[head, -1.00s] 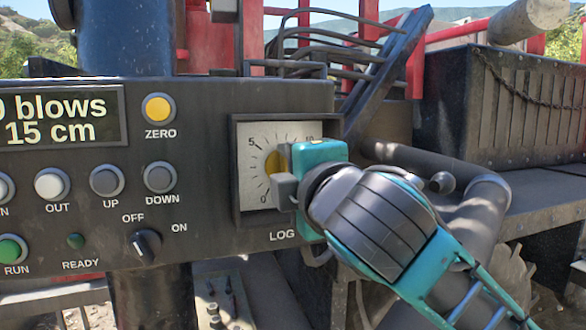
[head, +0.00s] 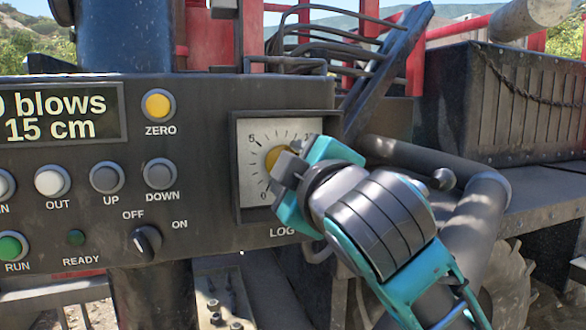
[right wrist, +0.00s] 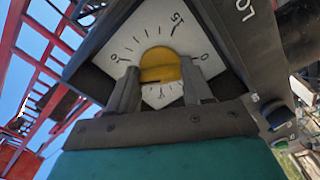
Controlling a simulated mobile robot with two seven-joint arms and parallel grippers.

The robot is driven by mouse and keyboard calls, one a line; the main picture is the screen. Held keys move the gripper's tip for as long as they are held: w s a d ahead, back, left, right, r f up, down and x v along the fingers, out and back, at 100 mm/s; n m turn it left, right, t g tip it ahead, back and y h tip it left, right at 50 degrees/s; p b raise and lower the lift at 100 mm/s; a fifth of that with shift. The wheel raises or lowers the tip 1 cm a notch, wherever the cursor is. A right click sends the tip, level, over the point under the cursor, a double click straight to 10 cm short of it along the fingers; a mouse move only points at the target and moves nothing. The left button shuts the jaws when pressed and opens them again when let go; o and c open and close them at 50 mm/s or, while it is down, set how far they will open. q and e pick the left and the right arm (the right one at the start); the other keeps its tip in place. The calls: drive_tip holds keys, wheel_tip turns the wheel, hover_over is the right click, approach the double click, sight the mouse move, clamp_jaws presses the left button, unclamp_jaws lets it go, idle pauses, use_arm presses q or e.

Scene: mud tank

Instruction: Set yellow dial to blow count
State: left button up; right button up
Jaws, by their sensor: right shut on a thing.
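The yellow dial (head: 275,155) sits on a white scale plate (head: 250,187) marked 0, 5 and a partly hidden number. My right gripper (head: 285,172) is shut on the yellow dial, tilted clockwise, and covers much of the dial's right side. In the right wrist view the dial (right wrist: 160,66) sits between the two fingers of the gripper (right wrist: 159,78). I cannot make out which mark the dial points to. The display (head: 62,117) shows "0 blows" above "15 cm", with its left part cut off. My left gripper is not in view.
The dark panel (head: 205,240) also carries the yellow ZERO button (head: 158,105), several grey or white buttons, a green RUN button (head: 10,248) and a black OFF/ON knob (head: 147,241). A dark pipe (head: 420,160) runs just right of my right gripper.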

idle(0.4)
drive_tip(key=o, duration=1)
drive_tip(key=shift+o, duration=0.2)
drive_tip(key=b+v, duration=0.4)
drive_tip(key=v, duration=0.9)
